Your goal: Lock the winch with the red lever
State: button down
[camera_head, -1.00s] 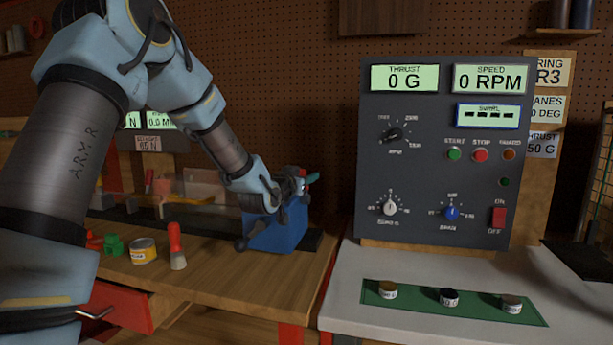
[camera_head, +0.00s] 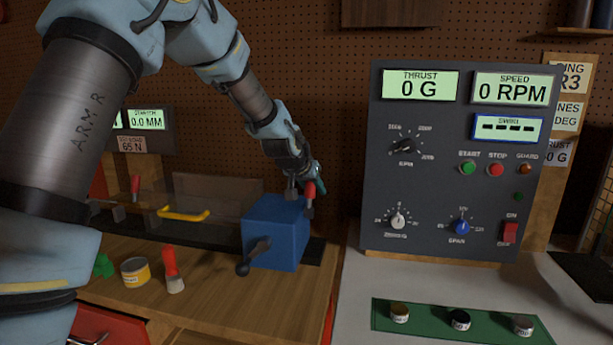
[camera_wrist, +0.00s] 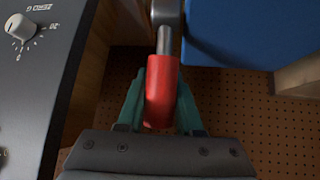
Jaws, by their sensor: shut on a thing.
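The winch is a blue box (camera_head: 275,232) on the wooden bench, with a dark crank handle (camera_head: 254,256) on its front. The red lever (camera_head: 310,190) stands at the right of the box top. In the wrist view the red lever grip (camera_wrist: 161,92) is on a metal rod beside the blue box (camera_wrist: 245,32). My gripper (camera_head: 316,182) is at the lever, its teal fingers (camera_wrist: 160,100) on both sides of the red grip and shut on it. The fingers partly hide behind the grip.
A grey control panel (camera_head: 440,240) stands close to the right of the winch. A yellow tin (camera_head: 135,272) and a red-handled brush (camera_head: 172,270) stand on the bench at left. A clear guard with a yellow handle (camera_head: 184,214) is behind them.

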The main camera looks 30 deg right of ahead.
jog(key=shift+w+d+f+g+y+p, duration=0.25)
jog(key=shift+g+y+p, duration=0.25)
jog(key=shift+p, duration=0.25)
jog(key=c, duration=0.6)
grip_release()
jog(key=b+v, duration=0.3)
jog(key=v, duration=0.7)
jog(key=shift+s+a+r+b, duration=0.1)
jog(key=shift+a+r+b, duration=0.1)
jog(key=shift+r+b, duration=0.15)
jog(key=shift+c, duration=0.2)
